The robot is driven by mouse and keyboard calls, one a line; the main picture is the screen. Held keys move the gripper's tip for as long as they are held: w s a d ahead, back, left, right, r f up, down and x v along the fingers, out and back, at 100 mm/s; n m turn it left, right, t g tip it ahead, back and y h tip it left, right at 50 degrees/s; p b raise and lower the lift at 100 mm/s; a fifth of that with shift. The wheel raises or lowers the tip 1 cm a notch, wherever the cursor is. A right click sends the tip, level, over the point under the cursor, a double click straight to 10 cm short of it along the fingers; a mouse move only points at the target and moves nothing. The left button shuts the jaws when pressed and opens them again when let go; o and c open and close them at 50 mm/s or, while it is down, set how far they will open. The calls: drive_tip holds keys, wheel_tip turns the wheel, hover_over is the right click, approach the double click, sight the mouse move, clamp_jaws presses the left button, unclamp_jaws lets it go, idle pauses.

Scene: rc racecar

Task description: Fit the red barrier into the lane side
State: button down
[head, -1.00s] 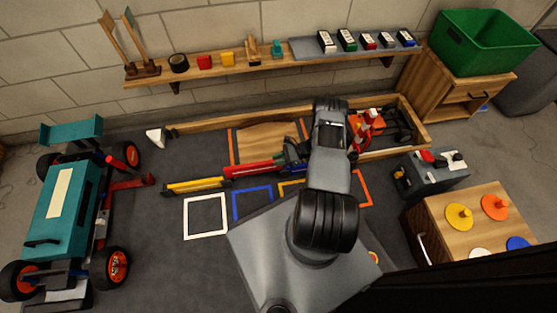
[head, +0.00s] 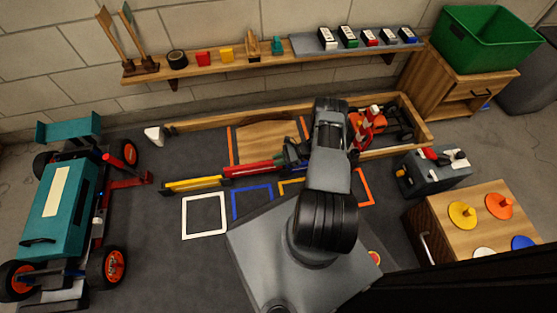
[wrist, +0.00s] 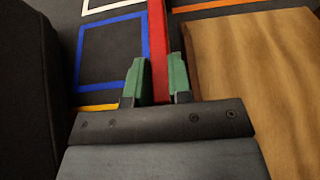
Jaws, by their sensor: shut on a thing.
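The red barrier (head: 250,169) is a long red bar at the lane's near side. It lies in line with a yellow barrier (head: 194,184) to its left, and their ends are close together or touching. My gripper (wrist: 160,78) is shut on the red barrier, with a green finger on each side; the bar also shows in the wrist view (wrist: 158,35). My arm hides the barrier's right end in the head view. Whether the bar rests fully on the floor I cannot tell.
A wooden ramp (head: 265,143) lies just behind the barrier. An orange car (head: 366,127) stands at the lane's right end. A large teal car (head: 62,200) stands left.

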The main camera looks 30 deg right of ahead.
drive_tip(key=shift+f+b, duration=0.3)
drive_tip(key=shift+f, duration=1.6)
drive_tip(key=c, duration=1)
unclamp_jaws()
drive_tip(key=shift+o, duration=0.2)
drive_tip(key=p+v, duration=0.2)
drive_tip(key=v, duration=1.2)
drive_tip(key=shift+a, duration=0.1)
